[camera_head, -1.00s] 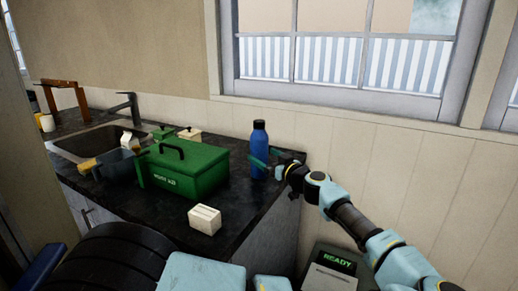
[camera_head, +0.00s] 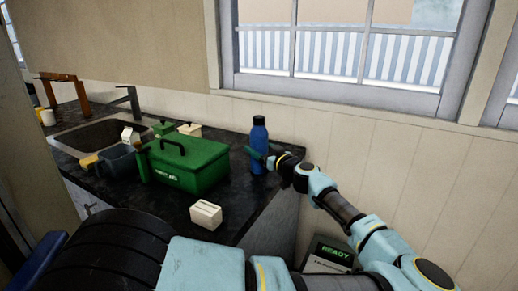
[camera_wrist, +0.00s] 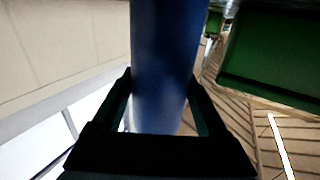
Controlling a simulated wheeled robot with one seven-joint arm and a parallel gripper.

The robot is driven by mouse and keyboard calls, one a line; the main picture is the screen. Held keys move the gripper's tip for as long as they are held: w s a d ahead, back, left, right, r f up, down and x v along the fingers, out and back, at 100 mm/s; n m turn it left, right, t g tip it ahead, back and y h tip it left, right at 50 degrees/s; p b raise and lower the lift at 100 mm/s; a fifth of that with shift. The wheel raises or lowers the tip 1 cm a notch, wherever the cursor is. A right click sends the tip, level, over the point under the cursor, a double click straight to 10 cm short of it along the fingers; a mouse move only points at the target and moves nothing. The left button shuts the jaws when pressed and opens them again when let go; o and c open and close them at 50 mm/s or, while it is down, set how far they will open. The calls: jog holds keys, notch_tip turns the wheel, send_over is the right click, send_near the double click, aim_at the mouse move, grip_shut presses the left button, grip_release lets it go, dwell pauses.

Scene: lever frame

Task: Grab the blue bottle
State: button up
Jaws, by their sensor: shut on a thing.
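The blue bottle (camera_head: 259,141) has a black cap and stands upright near the right end of the dark counter. My gripper (camera_head: 262,158) reaches it from the right, with its fingers at the bottle's middle. In the wrist view the bottle (camera_wrist: 167,60) fills the space between the two dark fingers (camera_wrist: 165,110). My gripper is shut on the bottle. The bottle's base shows only partly in the head view, and I cannot tell whether it touches the counter.
A green box with a handle (camera_head: 190,168) stands left of the bottle. A small white block (camera_head: 206,214) lies near the counter's front edge. A sink (camera_head: 100,135), a dark pot (camera_head: 117,160) and a brown rack (camera_head: 62,88) are further left. The wall and window are behind.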

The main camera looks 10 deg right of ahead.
grip_shut()
jog(key=shift+r, duration=0.1)
dwell(0.3)
